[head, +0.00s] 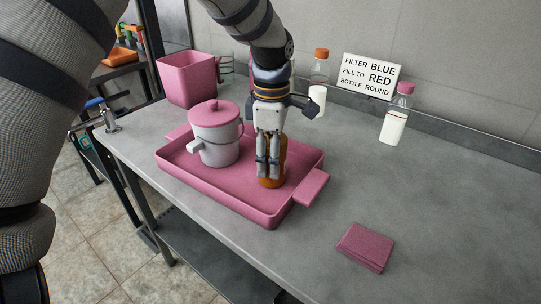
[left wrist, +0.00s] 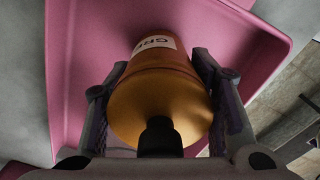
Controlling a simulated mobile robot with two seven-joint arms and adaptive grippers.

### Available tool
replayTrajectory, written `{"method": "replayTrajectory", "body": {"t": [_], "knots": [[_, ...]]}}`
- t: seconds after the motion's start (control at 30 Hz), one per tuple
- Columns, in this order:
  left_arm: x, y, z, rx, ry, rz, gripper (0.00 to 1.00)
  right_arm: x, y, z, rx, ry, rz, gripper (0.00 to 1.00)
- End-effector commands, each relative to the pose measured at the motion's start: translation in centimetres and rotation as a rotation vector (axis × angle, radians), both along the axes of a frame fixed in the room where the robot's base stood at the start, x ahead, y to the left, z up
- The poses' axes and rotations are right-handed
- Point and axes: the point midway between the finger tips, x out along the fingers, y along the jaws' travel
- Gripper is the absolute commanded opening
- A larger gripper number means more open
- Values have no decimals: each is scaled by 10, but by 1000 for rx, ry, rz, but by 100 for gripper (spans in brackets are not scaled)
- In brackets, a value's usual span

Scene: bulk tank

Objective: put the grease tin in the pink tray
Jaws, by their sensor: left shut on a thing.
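The grease tin (head: 274,181) is a brownish-orange can with a white label, partly hidden behind my gripper in the head view. In the left wrist view the tin (left wrist: 165,95) fills the space between the fingers. My left gripper (head: 268,170) is shut on the tin from above. The pink tray (head: 215,195) lies on the grey counter, and the tin is over or in its right part. I cannot tell whether the tin's base touches the tray floor. My right gripper is not in view.
A white pot with a pink lid (head: 216,138) stands in the tray's left part. A pink bin (head: 187,78) and bottles, one with a pink cap (head: 397,114), stand behind. A folded pink cloth (head: 365,247) lies at front right.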

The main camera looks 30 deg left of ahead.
Motion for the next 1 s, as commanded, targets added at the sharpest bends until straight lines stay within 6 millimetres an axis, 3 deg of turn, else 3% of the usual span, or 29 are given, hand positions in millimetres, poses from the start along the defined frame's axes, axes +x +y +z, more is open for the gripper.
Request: {"method": "replayTrajectory", "body": {"t": [0.03,0.07,0.13,0.5,0.8,1.0], "knots": [[0,0,-1,0,0,0,4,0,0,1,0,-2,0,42],[0,0,-1,0,0,1,51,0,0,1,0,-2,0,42],[0,0,-1,0,0,1,67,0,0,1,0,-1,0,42],[0,0,5,1,-2,0,69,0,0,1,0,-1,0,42],[1,0,82,2,-8,1,69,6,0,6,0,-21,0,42],[1,0,116,1,-2,1,69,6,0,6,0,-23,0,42]]}}
